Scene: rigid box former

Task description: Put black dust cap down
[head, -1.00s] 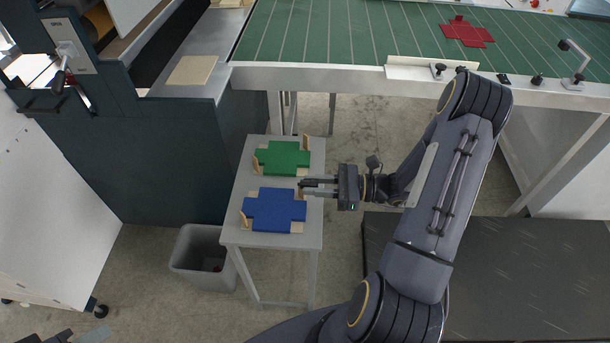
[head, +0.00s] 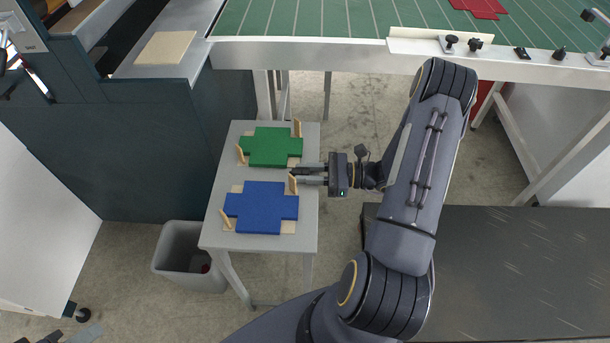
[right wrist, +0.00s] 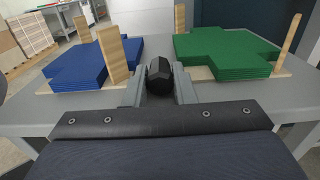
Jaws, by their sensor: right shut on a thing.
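The black dust cap (right wrist: 159,75) shows in the right wrist view between the two fingers of my right gripper (right wrist: 160,86), which is shut on it. In the head view my right gripper (head: 308,175) reaches in from the right over the right edge of the small grey table (head: 222,178), level with the gap between the green and blue stacks. The cap is too small to make out clearly there. Whether the cap touches the tabletop, I cannot tell. My left gripper is not in view.
A green cross-shaped stack (head: 270,147) and a blue one (head: 262,208) lie on wooden boards with upright wooden posts (head: 297,128). A grey bin (head: 187,257) stands left of the table. A green worktable (head: 330,20) with black knobs (head: 451,41) is behind.

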